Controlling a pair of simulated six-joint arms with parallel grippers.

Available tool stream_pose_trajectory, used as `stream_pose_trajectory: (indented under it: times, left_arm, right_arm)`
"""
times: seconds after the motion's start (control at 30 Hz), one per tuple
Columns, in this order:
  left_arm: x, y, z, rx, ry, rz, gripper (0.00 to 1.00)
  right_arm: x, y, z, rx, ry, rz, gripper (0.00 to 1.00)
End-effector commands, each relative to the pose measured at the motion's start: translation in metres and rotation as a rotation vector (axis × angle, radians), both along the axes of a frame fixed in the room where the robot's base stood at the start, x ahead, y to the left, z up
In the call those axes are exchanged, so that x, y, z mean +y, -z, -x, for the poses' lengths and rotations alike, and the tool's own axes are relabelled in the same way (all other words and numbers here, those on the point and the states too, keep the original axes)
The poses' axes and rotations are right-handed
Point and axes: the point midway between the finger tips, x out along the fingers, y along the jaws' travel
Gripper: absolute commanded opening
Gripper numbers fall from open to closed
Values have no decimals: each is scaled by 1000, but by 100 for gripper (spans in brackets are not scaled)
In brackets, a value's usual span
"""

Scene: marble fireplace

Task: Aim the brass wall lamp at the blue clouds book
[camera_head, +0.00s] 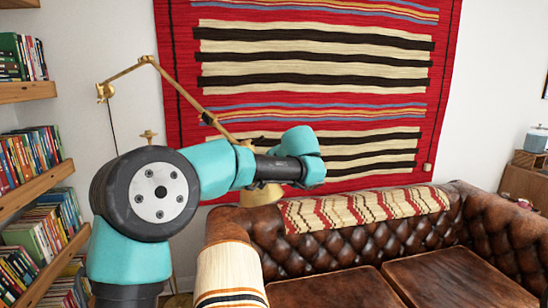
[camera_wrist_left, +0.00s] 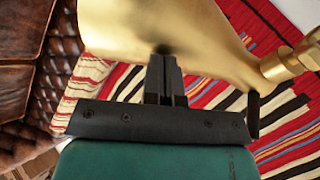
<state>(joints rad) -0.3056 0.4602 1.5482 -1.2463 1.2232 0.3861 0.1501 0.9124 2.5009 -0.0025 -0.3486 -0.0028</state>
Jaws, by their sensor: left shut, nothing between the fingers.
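The brass wall lamp's jointed arm (camera_head: 185,92) reaches from its wall bracket (camera_head: 104,92) down to the right in the head view. Its brass shade (camera_head: 262,196) hangs low behind my left arm, partly hidden. In the left wrist view the shade (camera_wrist_left: 165,22) fills the top middle, with a brass joint (camera_wrist_left: 288,62) at right. My left gripper (camera_wrist_left: 164,55) is shut and empty, its fingertips at the shade's lower edge; I cannot tell whether they touch. In the head view its fingers are hidden or indistinct. My right gripper is not in view. I cannot pick out the blue clouds book.
Wooden shelves with many books (camera_head: 32,155) line the left side. A brown leather sofa (camera_head: 350,245) with a striped throw (camera_head: 365,207) stands below the lamp and to the right. A red striped rug (camera_head: 320,60) hangs on the wall behind. A wooden cabinet (camera_head: 525,185) is far right.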

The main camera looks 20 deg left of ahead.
Motion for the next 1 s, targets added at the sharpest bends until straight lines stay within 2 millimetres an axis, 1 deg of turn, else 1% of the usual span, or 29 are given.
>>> stream_pose_trajectory:
  times: [0.17,0.7,0.83,1.0]
  left_arm:
    - [-13,-12,9,-2,2,0,0]
    - [-80,-68,54,-1,1,0,0]
    - [-89,-76,60,-2,0,0,0]
    - [-92,-79,63,-1,-1,0,0]
  right_arm:
    - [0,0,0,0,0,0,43]
    - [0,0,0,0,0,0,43]
    - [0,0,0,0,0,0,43]
    - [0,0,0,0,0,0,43]
